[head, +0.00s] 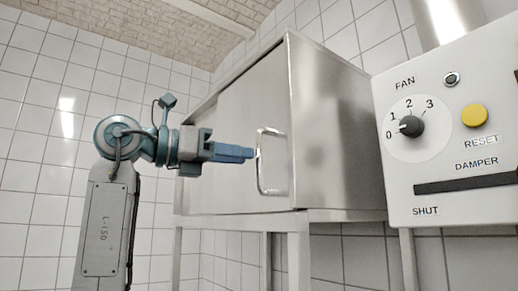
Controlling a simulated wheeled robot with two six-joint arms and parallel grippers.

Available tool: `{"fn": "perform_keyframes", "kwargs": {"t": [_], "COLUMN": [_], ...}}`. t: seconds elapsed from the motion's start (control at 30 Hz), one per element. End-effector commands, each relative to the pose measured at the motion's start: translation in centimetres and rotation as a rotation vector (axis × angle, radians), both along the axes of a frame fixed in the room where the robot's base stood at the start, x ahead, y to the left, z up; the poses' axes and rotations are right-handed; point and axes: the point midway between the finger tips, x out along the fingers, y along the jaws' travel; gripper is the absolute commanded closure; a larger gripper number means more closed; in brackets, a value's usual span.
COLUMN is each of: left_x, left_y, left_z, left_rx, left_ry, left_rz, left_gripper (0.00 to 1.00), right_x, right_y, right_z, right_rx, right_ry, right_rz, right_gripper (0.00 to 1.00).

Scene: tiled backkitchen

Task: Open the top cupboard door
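The steel cupboard (335,135) stands in the middle of the head view, raised on a steel frame. Its front door (240,110) looks shut, lying flush with the front. A bright vertical bar handle (262,180) sits near the door's right edge. My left gripper (250,154) comes in from the left at handle height, its blue fingers pointing right. The fingertips are at or just short of the handle; contact is not clear. I see the fingers from the side, so the gap between them is hidden. My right gripper is not in view.
A white control panel (440,195) with a fan knob (411,126), a yellow reset button (474,115) and a damper slot (465,184) stands close on the right. A steel pipe (447,20) rises behind it. White tiled walls (45,110) enclose the corner.

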Motion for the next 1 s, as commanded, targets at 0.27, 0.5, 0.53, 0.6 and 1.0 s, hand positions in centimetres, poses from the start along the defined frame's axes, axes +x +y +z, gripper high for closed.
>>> {"fn": "perform_keyframes", "kwargs": {"t": [0.27, 0.5, 0.53, 0.6, 1.0], "left_x": [1.7, 2.1, 2.1, 2.1, 2.1], "left_y": [-3.8, -4.5, -4.5, -4.5, -4.5], "left_z": [0.2, 0.0, 0.0, 0.0, 0.0], "left_rx": [0.000, 0.000, 0.000, -0.001, -0.001], "left_ry": [0.001, 0.000, 0.000, 0.000, 0.000], "left_rz": [-0.003, -0.001, -0.001, -0.001, -0.001], "left_gripper": [0.71, 0.71, 0.71, 0.71, 1.00], "right_x": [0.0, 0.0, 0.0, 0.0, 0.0], "right_y": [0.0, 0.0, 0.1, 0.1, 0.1], "right_z": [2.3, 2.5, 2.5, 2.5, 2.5], "right_rx": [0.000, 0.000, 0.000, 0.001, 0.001], "right_ry": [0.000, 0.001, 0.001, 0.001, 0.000], "right_rz": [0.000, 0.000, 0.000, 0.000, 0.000], "right_gripper": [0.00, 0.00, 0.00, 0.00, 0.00]}}
